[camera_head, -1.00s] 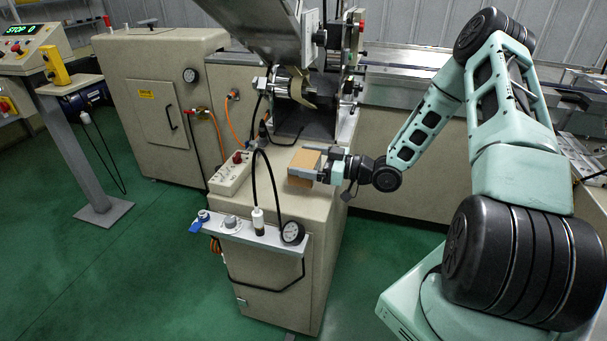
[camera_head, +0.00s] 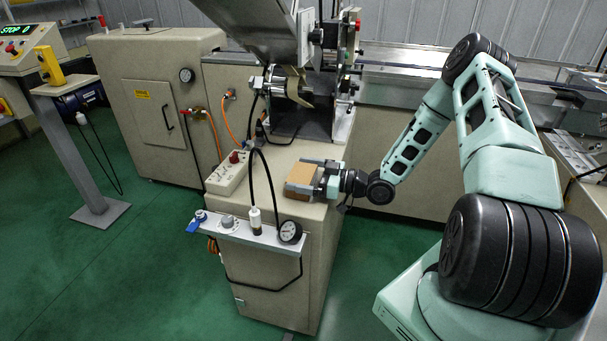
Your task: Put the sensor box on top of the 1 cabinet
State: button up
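A brown box (camera_head: 302,176), which looks like the sensor box, is on or just above the top of the beige front cabinet (camera_head: 275,205), near its right edge. I cannot tell whether it touches the surface. My gripper (camera_head: 305,180) reaches in from the right, with its fingers along the box's sides. It appears shut on the box. I see no number on the cabinet.
A beige control box (camera_head: 228,173) with a red button sits left on the same cabinet top. A black cable loop and a gauge (camera_head: 290,231) are at the front ledge. Machine parts (camera_head: 290,85) rise behind. Another beige cabinet (camera_head: 160,105) stands at the left.

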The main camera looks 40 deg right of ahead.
jog(key=shift+r, duration=0.15)
jog(key=b+v, duration=0.1)
jog(key=v, duration=1.1)
